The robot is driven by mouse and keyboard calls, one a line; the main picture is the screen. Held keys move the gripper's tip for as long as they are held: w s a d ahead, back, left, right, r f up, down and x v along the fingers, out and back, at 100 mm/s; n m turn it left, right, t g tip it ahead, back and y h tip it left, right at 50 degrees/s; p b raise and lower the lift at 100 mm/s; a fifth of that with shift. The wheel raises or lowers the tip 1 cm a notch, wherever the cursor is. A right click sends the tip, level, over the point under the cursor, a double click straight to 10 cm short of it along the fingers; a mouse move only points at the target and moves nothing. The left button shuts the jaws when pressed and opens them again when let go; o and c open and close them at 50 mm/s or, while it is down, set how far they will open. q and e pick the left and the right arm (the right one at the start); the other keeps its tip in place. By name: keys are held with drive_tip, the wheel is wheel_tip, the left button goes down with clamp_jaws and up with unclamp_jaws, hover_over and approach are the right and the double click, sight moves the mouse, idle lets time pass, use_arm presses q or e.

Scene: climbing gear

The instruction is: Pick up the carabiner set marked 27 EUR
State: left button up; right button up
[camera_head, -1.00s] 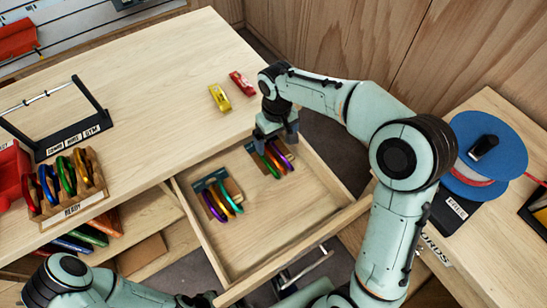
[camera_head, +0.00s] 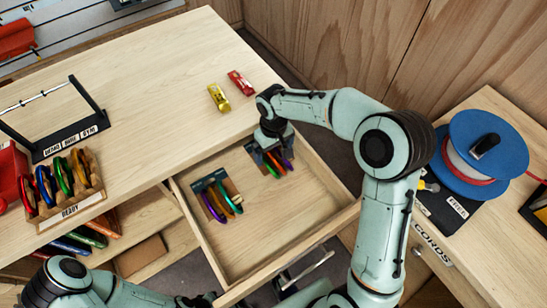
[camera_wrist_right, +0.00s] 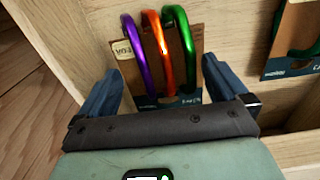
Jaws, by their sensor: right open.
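Two carded carabiner sets lie in the open drawer (camera_head: 225,262). The farther set (camera_head: 278,163) has purple, orange and green carabiners; it also fills the middle of the right wrist view (camera_wrist_right: 165,50). My left gripper is out of view.
Drawer walls (camera_head: 325,178) stand close around the sets. On the tabletop are a yellow item (camera_head: 219,98), a red item (camera_head: 240,82) and a rack of carabiners marked READY (camera_head: 72,210). A blue cord spool (camera_head: 488,150) stands at the right.

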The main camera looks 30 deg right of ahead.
drive_tip(key=shift+f, duration=0.25)
idle(0.4)
drive_tip(key=c, duration=1.3)
drive_tip(key=shift+r, duration=0.15)
